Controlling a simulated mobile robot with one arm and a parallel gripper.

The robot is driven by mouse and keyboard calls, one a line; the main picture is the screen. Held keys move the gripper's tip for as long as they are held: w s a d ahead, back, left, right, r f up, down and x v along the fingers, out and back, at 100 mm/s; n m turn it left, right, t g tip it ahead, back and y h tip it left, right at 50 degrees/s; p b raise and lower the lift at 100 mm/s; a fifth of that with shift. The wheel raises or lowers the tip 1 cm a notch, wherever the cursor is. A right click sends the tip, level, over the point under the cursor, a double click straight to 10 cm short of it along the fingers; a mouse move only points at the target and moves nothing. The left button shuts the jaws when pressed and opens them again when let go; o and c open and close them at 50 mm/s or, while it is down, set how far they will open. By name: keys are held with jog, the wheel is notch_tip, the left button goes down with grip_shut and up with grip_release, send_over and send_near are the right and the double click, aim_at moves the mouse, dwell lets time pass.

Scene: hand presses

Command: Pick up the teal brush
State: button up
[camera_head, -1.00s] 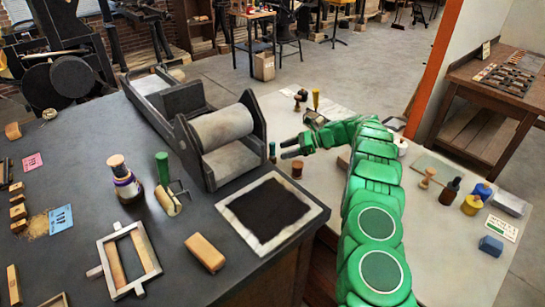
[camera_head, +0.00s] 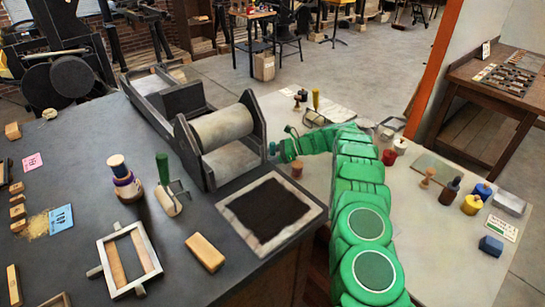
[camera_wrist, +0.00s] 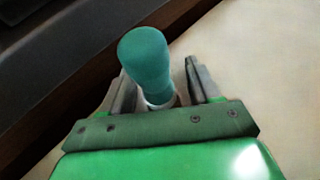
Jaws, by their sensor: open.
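The teal brush shows in the wrist view as a rounded teal handle (camera_wrist: 146,62) with a pale collar below it. In the head view only a small teal bit of the brush (camera_head: 272,148) shows, beside the press and left of my gripper (camera_head: 284,149). My gripper is open. In the wrist view its jaws (camera_wrist: 158,86) stand on either side of the brush's lower part, with a visible gap on the right. The brush's lower end is hidden behind my gripper's body.
The dark table with the roller press (camera_head: 222,128) borders the pale table on the left, and its dark edge runs close to the brush. Jars and bottles (camera_head: 450,190) stand further right.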

jog(key=c, duration=1.1)
